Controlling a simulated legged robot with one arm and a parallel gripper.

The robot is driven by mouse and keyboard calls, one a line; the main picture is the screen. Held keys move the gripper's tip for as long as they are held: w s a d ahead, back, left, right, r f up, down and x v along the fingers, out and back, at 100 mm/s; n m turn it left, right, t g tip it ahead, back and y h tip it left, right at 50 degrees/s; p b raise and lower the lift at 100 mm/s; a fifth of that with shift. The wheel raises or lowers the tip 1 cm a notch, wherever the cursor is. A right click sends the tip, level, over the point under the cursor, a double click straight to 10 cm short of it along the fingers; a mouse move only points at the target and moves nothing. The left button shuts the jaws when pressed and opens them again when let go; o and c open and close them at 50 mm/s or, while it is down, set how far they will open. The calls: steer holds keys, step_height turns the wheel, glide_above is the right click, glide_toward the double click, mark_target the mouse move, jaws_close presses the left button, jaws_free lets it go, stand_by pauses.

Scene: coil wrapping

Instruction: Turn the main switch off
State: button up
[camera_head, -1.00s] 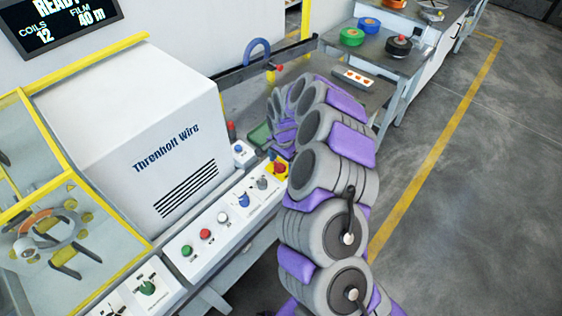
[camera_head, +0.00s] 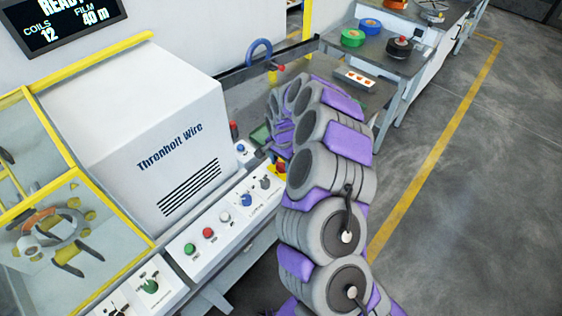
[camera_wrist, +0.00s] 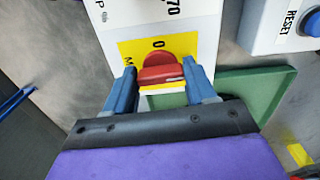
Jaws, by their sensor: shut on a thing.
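The main switch is a red rotary knob (camera_wrist: 160,72) on a yellow plate (camera_wrist: 126,49) marked "0", seen in the wrist view. Its handle bar lies roughly crosswise in that picture, with a pale mark on it. My gripper (camera_wrist: 159,78) has its two blue fingers on either side of the handle and is shut on it. In the head view, the red knob (camera_head: 281,167) shows only in part at the far end of the control panel. My arm hides most of it and the fingers there.
The white control panel (camera_head: 219,230) carries green, red and blue buttons and a grey knob. A blue RESET button (camera_wrist: 311,22) sits on a box beside the switch. A green tray (camera_wrist: 262,92) lies close by. A display (camera_head: 60,18) reads READY.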

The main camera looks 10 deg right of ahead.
mark_target(282, 163)
steer(key=n, duration=0.1)
steer(key=n+p, duration=0.2)
steer(key=shift+w+d+r, duration=0.2)
steer(key=shift+r, duration=0.05)
steer(key=n+p, duration=0.2)
steer(key=n, duration=0.4)
steer(key=shift+w, duration=0.1)
steer(key=n, duration=0.4)
steer(key=shift+p, duration=0.35)
steer(key=shift+a+f+n, duration=0.1)
steer(key=shift+n, duration=2)
steer(key=o, duration=1)
steer(key=shift+f, duration=0.1)
steer(key=shift+o, duration=0.2)
step_height(282, 163, up, 17)
steer(key=p, duration=0.2)
